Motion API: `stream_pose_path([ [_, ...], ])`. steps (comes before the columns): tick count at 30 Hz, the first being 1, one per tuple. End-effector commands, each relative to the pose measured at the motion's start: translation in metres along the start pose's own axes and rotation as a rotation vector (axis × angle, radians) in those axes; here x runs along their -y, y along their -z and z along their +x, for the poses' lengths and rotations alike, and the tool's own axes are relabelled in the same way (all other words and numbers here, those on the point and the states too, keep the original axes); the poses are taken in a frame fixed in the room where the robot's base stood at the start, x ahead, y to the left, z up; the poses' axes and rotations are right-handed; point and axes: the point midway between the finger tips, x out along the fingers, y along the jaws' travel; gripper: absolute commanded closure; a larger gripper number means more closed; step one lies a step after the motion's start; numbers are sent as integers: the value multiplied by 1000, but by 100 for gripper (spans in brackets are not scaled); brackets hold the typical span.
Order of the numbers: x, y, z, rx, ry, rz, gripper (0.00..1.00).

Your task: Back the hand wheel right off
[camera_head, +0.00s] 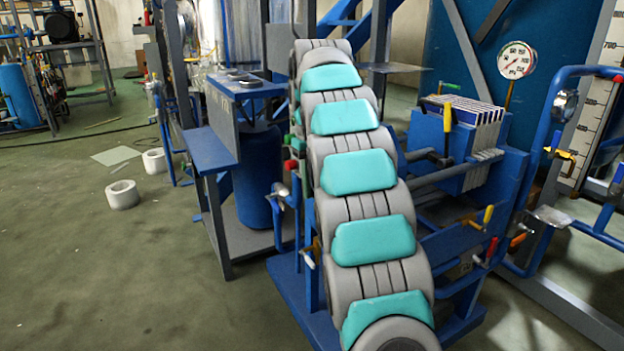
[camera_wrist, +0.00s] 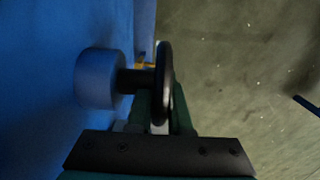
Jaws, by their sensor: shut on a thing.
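The black hand wheel (camera_wrist: 164,78) stands edge-on in the wrist view. A short dark stem (camera_wrist: 135,82) joins it to a round blue-grey boss (camera_wrist: 98,79) on a blue surface at the left. My gripper (camera_wrist: 160,104) reaches up from the bottom of the wrist view, its dark green fingers on either side of the wheel's lower rim, shut on it. The fingertips are dim and partly hidden by the wheel. In the head view my arm covers the middle, and neither the gripper nor this wheel can be made out.
In the head view, a blue plate press (camera_head: 470,135) with a round gauge (camera_head: 516,61) stands right of my arm. A blue stand (camera_head: 212,150) is left of it. White rolls (camera_head: 122,194) lie on the floor. The floor at the left front is clear.

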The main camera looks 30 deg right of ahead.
Motion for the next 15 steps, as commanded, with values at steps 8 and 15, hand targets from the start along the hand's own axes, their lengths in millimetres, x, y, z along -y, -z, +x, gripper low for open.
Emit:
stream_pose_path([
  [8,0,0,1,-1,0,0,75],
  [15,0,0,0,-1,0,0,52],
])
